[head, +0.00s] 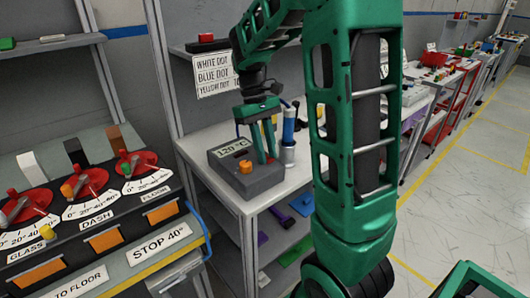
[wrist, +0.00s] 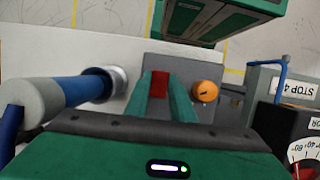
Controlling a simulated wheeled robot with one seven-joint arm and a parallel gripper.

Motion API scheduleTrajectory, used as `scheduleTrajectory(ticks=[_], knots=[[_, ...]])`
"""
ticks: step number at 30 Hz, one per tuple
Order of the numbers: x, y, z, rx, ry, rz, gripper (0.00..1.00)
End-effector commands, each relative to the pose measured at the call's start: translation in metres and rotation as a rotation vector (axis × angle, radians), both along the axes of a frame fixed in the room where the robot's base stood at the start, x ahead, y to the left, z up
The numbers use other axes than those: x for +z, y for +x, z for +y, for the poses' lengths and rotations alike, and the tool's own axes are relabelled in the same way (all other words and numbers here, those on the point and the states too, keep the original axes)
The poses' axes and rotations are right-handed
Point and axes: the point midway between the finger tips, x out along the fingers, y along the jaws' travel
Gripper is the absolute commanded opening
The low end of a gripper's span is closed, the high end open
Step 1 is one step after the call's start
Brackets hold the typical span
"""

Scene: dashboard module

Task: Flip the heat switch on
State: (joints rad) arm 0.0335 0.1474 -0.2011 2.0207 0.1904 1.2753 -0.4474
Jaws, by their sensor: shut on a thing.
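The grey heat unit (head: 252,181) sits on the white bench in the head view, with a "120 °C" display (head: 234,147) and an orange knob (head: 245,166). In the wrist view the knob (wrist: 205,91) is right of my fingers. A red switch (wrist: 158,84) shows between the green fingers of my gripper (wrist: 160,95), which is shut on it. In the head view my gripper (head: 265,155) reaches down onto the unit's right part. The fingers largely hide the switch there, and I cannot tell its position.
A blue and silver cylindrical tool (head: 289,128) stands close to the right of my gripper; in the wrist view the tool (wrist: 75,90) is at left. A dial console (head: 100,215) stands at left. A sign (head: 213,75) hangs behind. Open floor (head: 470,190) lies right.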

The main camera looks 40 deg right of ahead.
Motion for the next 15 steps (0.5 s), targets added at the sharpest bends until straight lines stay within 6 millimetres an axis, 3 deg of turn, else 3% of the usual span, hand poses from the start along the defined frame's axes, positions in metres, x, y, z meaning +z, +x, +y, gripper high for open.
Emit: scheduleTrajectory(ticks=[15], knots=[[0.001, 0.0035, -0.0005, -0.004, -0.004, 0.068, 0.0]])
